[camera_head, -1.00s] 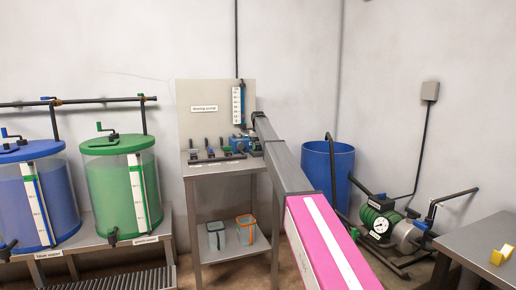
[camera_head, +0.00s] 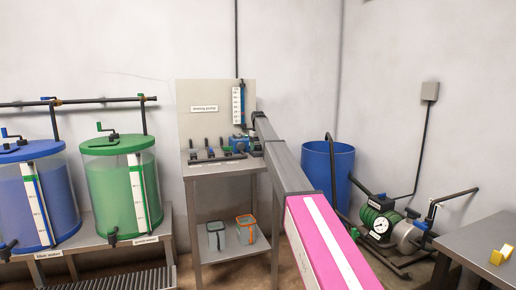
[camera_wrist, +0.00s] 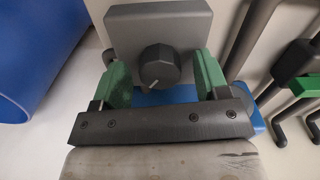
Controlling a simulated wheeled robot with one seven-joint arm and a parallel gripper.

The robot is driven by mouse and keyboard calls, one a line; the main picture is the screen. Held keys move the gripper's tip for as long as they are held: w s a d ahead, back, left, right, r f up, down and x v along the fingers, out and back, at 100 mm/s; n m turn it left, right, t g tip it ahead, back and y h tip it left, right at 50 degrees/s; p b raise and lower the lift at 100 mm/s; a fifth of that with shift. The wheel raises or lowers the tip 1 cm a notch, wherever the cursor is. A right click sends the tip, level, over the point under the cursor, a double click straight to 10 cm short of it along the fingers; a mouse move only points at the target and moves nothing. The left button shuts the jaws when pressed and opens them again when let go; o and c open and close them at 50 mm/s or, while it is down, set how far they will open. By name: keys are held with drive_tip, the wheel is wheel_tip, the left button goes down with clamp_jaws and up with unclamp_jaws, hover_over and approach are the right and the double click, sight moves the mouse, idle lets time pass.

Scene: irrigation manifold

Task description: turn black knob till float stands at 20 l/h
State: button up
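The black knob (camera_wrist: 160,66) sits on a grey block (camera_wrist: 190,26) in the wrist view, with a pale pointer line towards its lower left. My gripper (camera_wrist: 161,70) has its two green fingers on either side of the knob, with a gap visible at each side. In the head view my arm hides the knob and the fingers. The upright flow scale (camera_head: 237,105) stands on the dosing pump panel, with a blue strip beside it. The float and its reading are too small to make out.
The dosing pump stand (camera_head: 226,171) has a row of small black valves (camera_head: 208,153) left of the blue pump (camera_head: 239,142). In the wrist view, pipes and a green-handled valve (camera_wrist: 305,85) lie at right and a blue drum (camera_wrist: 35,45) at left.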

sight(258, 147)
drive_tip(key=shift+r, duration=0.1)
wheel_tip(258, 147, up, 10)
drive_tip(key=shift+r, duration=0.25)
idle(0.4)
drive_tip(key=shift+s, duration=0.1)
